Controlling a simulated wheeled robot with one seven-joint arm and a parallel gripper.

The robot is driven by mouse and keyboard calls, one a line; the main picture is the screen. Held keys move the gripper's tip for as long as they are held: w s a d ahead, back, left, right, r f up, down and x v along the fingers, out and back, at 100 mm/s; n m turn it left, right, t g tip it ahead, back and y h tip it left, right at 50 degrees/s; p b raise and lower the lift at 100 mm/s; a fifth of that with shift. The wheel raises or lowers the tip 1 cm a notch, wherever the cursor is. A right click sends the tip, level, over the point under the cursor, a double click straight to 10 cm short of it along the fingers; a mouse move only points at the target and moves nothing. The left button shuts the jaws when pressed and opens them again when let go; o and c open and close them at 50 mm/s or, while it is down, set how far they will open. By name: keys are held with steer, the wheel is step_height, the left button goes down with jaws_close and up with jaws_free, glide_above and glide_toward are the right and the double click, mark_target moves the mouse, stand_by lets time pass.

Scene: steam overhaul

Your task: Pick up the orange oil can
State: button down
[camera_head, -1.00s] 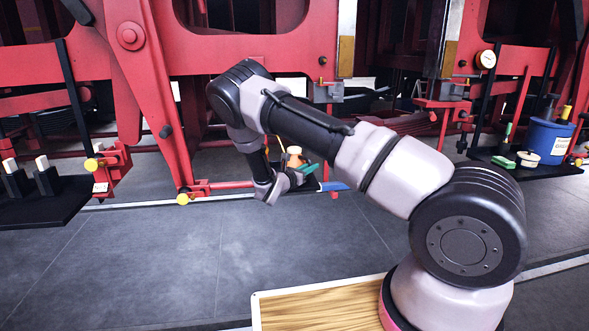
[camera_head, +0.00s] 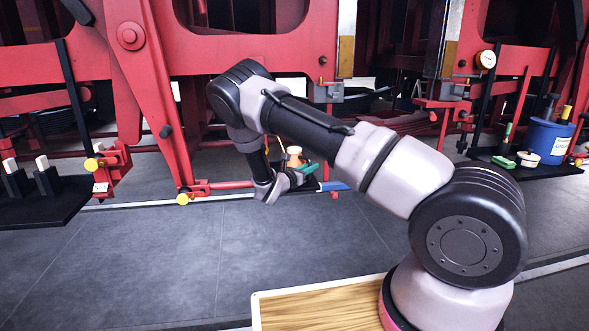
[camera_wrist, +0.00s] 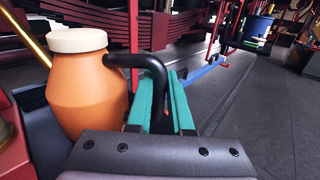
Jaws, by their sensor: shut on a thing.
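The orange oil can (camera_wrist: 88,95) has a cream cap and a black curved handle (camera_wrist: 150,62). It stands upright at the left of the wrist view. In the head view the can (camera_head: 294,158) shows small, just behind my gripper (camera_head: 307,168). In the wrist view the teal fingers of my gripper (camera_wrist: 160,100) are shut on the black handle, with the can's body to their left. Whether the can's base touches the dark surface under it is hidden.
A blue bucket (camera_head: 549,140) stands on a dark shelf at the right, with a green brush nearby. A dark shelf (camera_head: 45,208) with two black blocks is at the left. Red machine frames fill the back. The grey floor in front is clear.

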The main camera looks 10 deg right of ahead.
steer(key=shift+r, duration=0.1)
steer(key=shift+r, duration=0.55)
steer(key=s+r, duration=0.2)
steer(key=s, duration=1.6)
steer(key=shift+r, duration=0.15)
